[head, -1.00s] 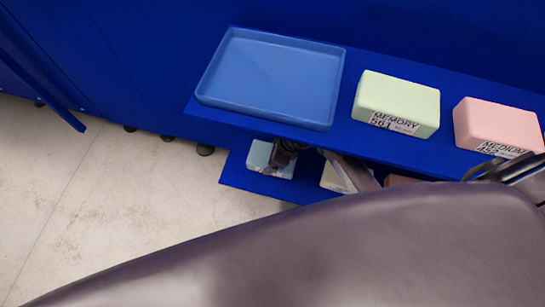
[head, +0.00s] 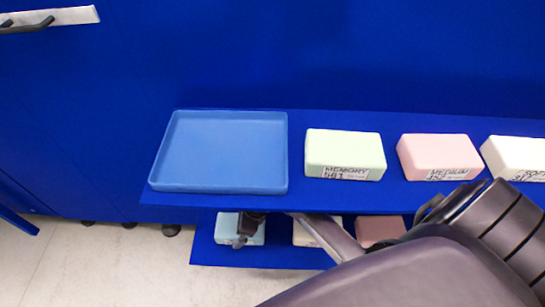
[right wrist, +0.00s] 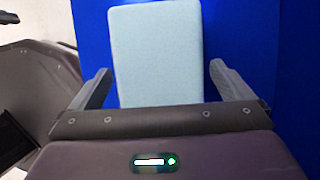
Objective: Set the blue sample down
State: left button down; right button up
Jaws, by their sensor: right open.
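The light blue sample (head: 224,229) lies flat on the lower shelf at its left end, below the blue tray. In the right wrist view the pale blue block (right wrist: 157,50) fills the space ahead of my right gripper (right wrist: 160,85). The fingers are open, one on each side of the block's near end, with gaps showing between fingers and block. In the head view my right gripper (head: 245,232) is dark and small in front of the sample and hides part of it. My left gripper is not in view.
The empty blue tray (head: 282,151) stands on the upper shelf at left. Beside it are a green MEMORY block (head: 345,152), a pink MEDIUM block (head: 438,152) and a white block (head: 518,155). The lower shelf also holds a cream block (head: 305,234) and a brown block (head: 380,230).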

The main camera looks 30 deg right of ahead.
jog(key=p+v, duration=0.2)
jog(key=v, duration=0.3)
jog(key=shift+a+r+p, duration=0.1)
jog(key=shift+r+p, duration=0.05)
jog(key=shift+p, duration=0.2)
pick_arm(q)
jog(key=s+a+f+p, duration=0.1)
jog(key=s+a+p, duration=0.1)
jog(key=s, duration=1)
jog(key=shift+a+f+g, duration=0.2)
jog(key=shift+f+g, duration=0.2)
pick_arm(e)
jog(key=s+d, duration=0.2)
jog(key=d, duration=0.1)
jog(key=s+d, duration=0.2)
jog(key=d, duration=0.1)
jog(key=s+d, duration=0.2)
jog(key=d, duration=0.2)
jog(key=shift+s+f, duration=0.3)
jog(key=shift+s, duration=0.05)
